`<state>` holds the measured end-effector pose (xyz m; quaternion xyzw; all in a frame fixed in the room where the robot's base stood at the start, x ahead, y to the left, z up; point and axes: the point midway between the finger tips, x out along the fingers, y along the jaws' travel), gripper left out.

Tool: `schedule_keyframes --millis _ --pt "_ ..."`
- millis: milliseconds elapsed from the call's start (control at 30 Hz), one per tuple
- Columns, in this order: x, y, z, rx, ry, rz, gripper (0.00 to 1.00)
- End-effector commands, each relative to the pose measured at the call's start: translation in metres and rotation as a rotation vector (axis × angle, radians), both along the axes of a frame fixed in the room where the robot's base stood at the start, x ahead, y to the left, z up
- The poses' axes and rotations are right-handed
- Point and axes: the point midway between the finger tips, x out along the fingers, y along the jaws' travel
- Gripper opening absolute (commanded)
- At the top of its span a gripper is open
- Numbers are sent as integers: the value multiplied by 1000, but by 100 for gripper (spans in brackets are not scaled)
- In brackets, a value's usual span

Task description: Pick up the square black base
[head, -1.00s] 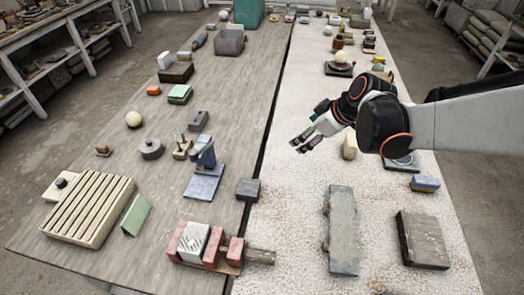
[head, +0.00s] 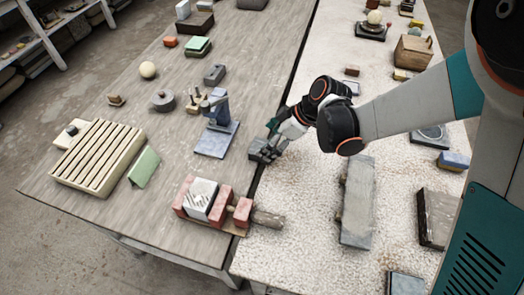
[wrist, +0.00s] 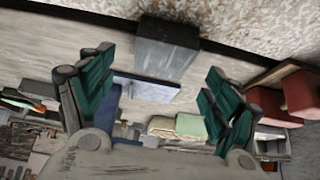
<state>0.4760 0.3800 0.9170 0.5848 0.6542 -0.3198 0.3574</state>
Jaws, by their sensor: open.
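A small dark grey, near-black square block (head: 261,151) sits at the wooden table's right edge, by the gap between the two tabletops. It best fits the square black base. In the wrist view the dark block (wrist: 167,46) lies just beyond and between the fingertips. My gripper (head: 276,138) is over the block's right side in the head view and hides part of it. In the wrist view my gripper (wrist: 160,68) has its teal fingers spread wide with nothing held. Whether a finger touches the block cannot be told.
A blue-grey stand (head: 217,135) is just left of the block. A red vise-like clamp (head: 208,200) lies in front. A long grey slab (head: 357,205) lies right. Another dark base (head: 371,32) bears a pale sphere at the back right.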

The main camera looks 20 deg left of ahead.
Motion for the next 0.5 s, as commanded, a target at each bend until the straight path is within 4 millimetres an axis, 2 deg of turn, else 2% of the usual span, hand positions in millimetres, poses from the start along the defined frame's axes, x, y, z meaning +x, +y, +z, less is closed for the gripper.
schedule_keyframes --millis 333,500 --pt "-4 19 -38 1 0 1 82" --pt "-5 25 -45 2 0 0 82"
